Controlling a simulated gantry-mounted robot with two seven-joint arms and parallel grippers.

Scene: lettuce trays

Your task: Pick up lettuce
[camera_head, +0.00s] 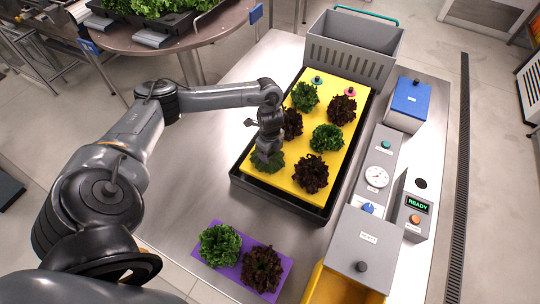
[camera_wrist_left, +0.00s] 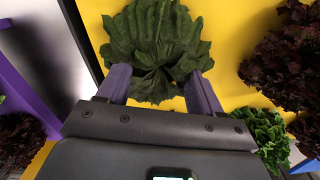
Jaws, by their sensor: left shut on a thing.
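My left gripper (camera_head: 267,153) reaches down over the front left of the yellow tray board. It is shut on a green lettuce (camera_head: 268,163), whose leaves show between and beyond the fingers in the left wrist view (camera_wrist_left: 155,45). I cannot tell whether this lettuce still touches the yellow board (camera_head: 262,180). Other lettuces stand on the board: green ones (camera_head: 326,138) and dark red ones (camera_head: 311,174). A green lettuce (camera_head: 220,244) and a dark red one (camera_head: 262,268) sit on a purple mat (camera_head: 228,270). My right gripper is not in view.
The board lies in a black tray (camera_head: 285,203) on a steel table. A grey crate (camera_head: 352,42) stands behind it. A blue-topped box (camera_head: 409,100), a dial panel (camera_head: 376,176) and a grey box (camera_head: 365,240) line the right side. Bare steel lies left of the tray.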

